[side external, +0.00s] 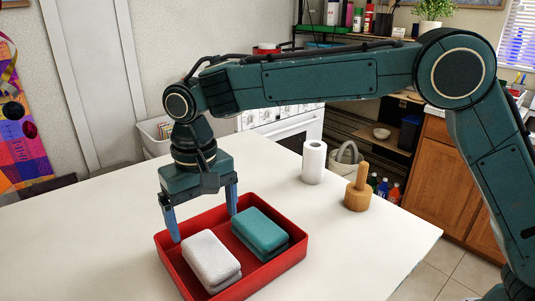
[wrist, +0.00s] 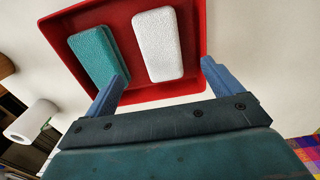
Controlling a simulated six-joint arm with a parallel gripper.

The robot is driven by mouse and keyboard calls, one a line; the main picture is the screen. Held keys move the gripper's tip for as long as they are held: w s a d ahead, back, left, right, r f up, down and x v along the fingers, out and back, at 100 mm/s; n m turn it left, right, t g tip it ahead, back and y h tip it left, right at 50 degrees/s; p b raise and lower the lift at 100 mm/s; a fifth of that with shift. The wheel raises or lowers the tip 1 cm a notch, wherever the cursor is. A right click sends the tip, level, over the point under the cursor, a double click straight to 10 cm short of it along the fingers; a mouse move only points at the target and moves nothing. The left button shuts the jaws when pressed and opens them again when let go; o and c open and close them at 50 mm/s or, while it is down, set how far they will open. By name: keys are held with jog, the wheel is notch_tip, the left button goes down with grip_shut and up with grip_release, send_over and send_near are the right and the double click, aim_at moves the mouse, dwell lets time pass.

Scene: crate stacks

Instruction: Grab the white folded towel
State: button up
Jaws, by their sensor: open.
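The white folded towel (side external: 211,258) lies in the left part of a red crate (side external: 283,264), and in the wrist view the towel (wrist: 158,45) shows between the finger directions, ahead of the fingertips. A teal folded towel (side external: 259,231) lies beside it in the same crate, to its right in the side view and to its left in the wrist view (wrist: 98,52). My gripper (side external: 204,226) is open and empty, pointing down over the crate's far side. Its blue fingers are spread wide; the left fingertip appears near the crate's rim. I cannot tell the exact fingertip height.
A white paper roll (side external: 314,163) and a wooden mallet-like object (side external: 357,190) stand on the white table (side external: 340,245), to the right of and behind the crate. The table is clear left of the crate and at the front right.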

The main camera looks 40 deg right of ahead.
aim_at(208, 251)
jog(key=shift+f, duration=2.7)
jog(key=shift+w+f, duration=0.15)
jog(key=shift+f, duration=2.45)
jog(key=c, duration=1.1)
jog(key=shift+r, duration=0.15)
notch_tip(208, 251, up, 20)
